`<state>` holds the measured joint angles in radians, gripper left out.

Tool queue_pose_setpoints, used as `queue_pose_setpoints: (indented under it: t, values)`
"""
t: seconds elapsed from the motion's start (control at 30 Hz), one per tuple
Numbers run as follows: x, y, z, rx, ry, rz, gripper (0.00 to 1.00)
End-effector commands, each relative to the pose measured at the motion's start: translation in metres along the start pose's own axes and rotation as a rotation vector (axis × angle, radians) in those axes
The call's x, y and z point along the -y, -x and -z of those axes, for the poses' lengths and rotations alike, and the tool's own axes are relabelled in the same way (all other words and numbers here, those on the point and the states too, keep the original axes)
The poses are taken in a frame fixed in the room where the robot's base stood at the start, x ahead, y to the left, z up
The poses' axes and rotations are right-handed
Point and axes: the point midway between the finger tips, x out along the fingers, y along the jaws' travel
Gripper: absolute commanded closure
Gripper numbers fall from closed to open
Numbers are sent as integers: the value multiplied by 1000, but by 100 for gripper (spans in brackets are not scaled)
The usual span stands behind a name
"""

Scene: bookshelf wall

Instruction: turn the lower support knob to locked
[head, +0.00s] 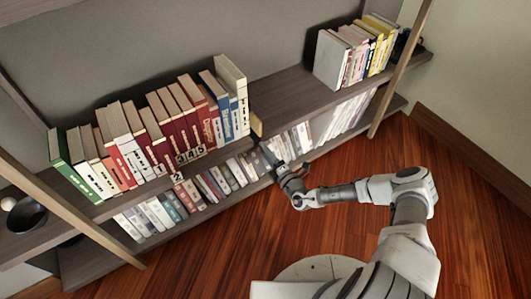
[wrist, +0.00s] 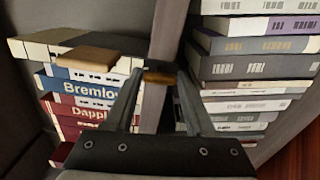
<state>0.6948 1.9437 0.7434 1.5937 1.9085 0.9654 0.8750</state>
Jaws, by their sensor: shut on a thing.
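The lower support knob is a small brass-coloured piece (wrist: 158,77) at the shelf board's edge in the wrist view. My gripper (wrist: 158,74) has one finger on each side of it and is shut on it. Its pointer or lock marking is too small to read, so I cannot tell its setting. In the head view my gripper (head: 267,152) reaches to the front edge of the upper board, right of the long book row. There the knob is hidden by the gripper.
The upper shelf holds a long book row (head: 150,135) to the left, with a tan block (head: 256,125) near its right end. It also shows in the wrist view (wrist: 85,59). Lower-shelf books (wrist: 255,68) sit close by. The wooden floor (head: 330,205) in front is clear.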

Motion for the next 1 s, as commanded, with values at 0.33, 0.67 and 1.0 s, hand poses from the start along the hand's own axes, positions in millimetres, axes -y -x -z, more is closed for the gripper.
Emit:
queue_pose_setpoints:
  t: [0.33,0.67,1.0]
  values:
    - [2,1,2,-2,-100,3,100]
    - [2,1,2,-2,-111,3,100]
    - [1,1,1,-1,-109,2,15]
